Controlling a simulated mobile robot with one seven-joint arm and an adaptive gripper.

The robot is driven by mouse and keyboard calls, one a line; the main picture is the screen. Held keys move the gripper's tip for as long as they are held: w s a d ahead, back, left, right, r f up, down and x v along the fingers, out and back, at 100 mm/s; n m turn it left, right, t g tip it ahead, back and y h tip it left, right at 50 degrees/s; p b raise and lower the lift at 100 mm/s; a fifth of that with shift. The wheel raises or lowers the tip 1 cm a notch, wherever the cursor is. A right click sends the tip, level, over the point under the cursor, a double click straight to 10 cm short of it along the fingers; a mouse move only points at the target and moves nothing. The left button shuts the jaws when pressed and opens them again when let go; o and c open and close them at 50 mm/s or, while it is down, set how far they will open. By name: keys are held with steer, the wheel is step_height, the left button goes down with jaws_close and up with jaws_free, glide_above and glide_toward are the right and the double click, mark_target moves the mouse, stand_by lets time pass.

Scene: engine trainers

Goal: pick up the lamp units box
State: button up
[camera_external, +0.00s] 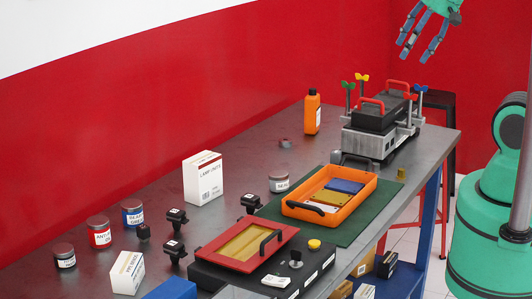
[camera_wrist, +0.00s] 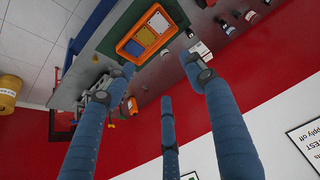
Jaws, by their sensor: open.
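The lamp units box (camera_external: 203,178) is a white upright carton with dark lettering. It stands on the grey workbench left of the orange tray in the external view. In the wrist view a white box (camera_wrist: 200,49), likely the same one, shows partly behind a finger. My gripper (camera_external: 418,50) is open and empty, high above the far right end of the bench, well apart from the box. Its blue fingers (camera_wrist: 160,78) spread apart in the wrist view, with nothing between them.
The orange tray (camera_external: 365,204) with coloured packs lies on a green mat. An engine trainer (camera_external: 378,128) and orange bottle (camera_external: 312,112) stand farther back. Several cans, black parts and a small white box (camera_external: 128,273) stand nearer. The red wall (camera_external: 150,120) runs behind the bench.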

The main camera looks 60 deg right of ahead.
stand_by(0.4)
steer(key=o, duration=0.9)
